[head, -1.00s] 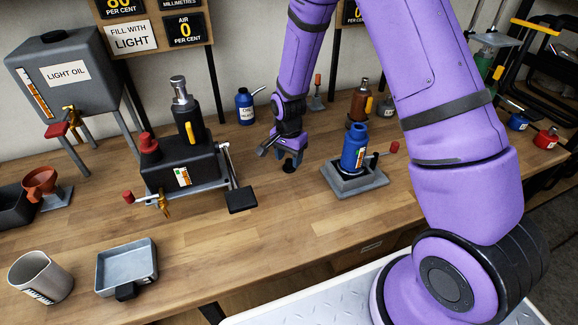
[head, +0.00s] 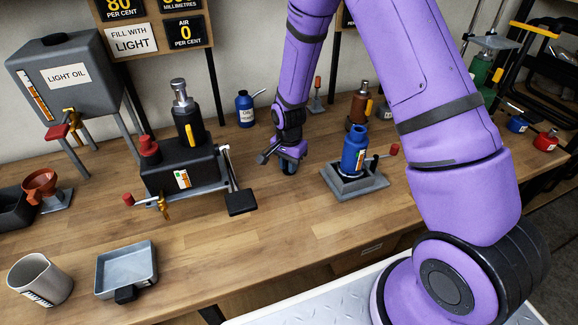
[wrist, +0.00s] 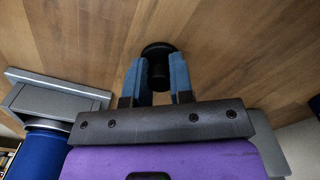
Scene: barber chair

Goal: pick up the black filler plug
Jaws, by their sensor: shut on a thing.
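The black filler plug (wrist: 158,50) shows in the wrist view between the two blue-grey fingertips of my gripper (wrist: 158,76). The fingers are shut on its narrower part, and its round black head stands out past the tips. In the head view my gripper (head: 289,168) points down just above the wooden bench, between the black pump unit and the blue bottle jack. The plug cannot be made out in the head view. I cannot tell whether the plug still touches the bench.
The blue bottle jack (head: 354,152) on its grey base (head: 357,187) stands close to the right of my gripper. The black pump unit (head: 185,165) with its pedal (head: 241,202) is to the left. A blue oil can (head: 245,111) is behind. The front middle bench is clear.

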